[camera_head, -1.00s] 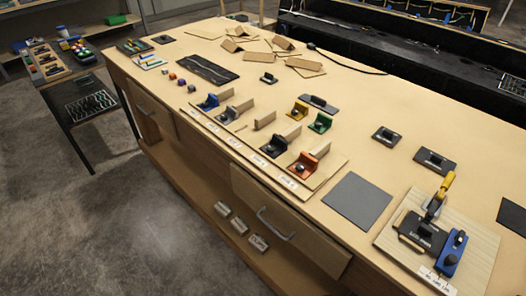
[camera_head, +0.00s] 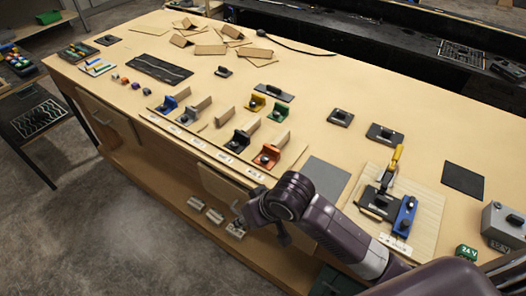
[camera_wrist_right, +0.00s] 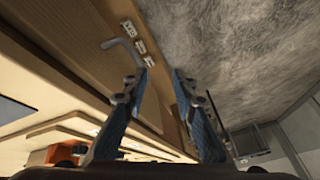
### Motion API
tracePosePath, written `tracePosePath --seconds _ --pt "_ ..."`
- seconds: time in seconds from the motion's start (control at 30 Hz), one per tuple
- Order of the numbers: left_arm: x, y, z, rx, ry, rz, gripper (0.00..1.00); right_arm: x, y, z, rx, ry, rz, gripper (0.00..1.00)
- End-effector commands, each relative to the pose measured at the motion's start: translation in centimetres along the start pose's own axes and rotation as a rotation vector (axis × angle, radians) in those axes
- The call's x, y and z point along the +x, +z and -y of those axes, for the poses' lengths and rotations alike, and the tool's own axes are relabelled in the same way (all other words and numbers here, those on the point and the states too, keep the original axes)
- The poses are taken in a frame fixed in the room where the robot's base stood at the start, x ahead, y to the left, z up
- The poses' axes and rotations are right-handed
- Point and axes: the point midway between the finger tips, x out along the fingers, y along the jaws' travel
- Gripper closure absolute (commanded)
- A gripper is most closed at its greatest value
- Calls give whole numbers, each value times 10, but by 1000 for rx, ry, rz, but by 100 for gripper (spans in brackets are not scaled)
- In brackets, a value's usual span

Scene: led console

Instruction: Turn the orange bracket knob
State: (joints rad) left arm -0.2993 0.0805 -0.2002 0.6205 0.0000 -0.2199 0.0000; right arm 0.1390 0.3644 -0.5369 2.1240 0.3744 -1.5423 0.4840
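The orange bracket (camera_head: 271,153) stands at the near right end of the row of coloured brackets on the table. Its small grey knob (camera_head: 264,158) is on the side facing me. My right arm reaches in from the bottom right. My right gripper (camera_head: 258,228) is in front of the table's front edge, nearer to me than the orange bracket and apart from it. In the right wrist view its two blue-padded fingers (camera_wrist_right: 160,74) are spread with nothing between them. An orange part (camera_wrist_right: 62,154), likely the bracket, shows at that view's lower left, partly hidden. My left gripper is not in view.
A grey mat (camera_head: 327,178) lies to the right. A drawer handle (camera_wrist_right: 119,47) juts from the table front near my right gripper.

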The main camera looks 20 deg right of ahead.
Motion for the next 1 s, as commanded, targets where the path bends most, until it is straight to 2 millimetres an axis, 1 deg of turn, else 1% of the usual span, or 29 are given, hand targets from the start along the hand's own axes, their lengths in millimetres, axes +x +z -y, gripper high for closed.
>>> tracePosePath --seconds 0.03,0.17,0.27,0.37,0.5,0.6,0.7,0.8,0.9,1.0 --pt "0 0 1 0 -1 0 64 -3 -13 -1 -6 8 -4 74" --pt "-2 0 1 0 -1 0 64 -12 -41 -4 4 27 2 74" --pt "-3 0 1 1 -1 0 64 -22 -64 -13 24 63 12 74" --pt "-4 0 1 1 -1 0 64 -36 -87 -30 62 117 23 74" --pt "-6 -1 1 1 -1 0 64 -60 -116 -60 143 204 28 74" --pt "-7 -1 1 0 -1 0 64 -76 -131 -79 203 256 28 74" --pt "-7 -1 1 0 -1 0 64 -89 -140 -92 250 291 26 74" --pt "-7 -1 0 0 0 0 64 -94 -144 -100 277 310 25 74" --pt "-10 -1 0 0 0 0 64 -92 -145 -103 286 315 27 74" --pt "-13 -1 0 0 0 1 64 -80 -144 -107 287 316 29 74"
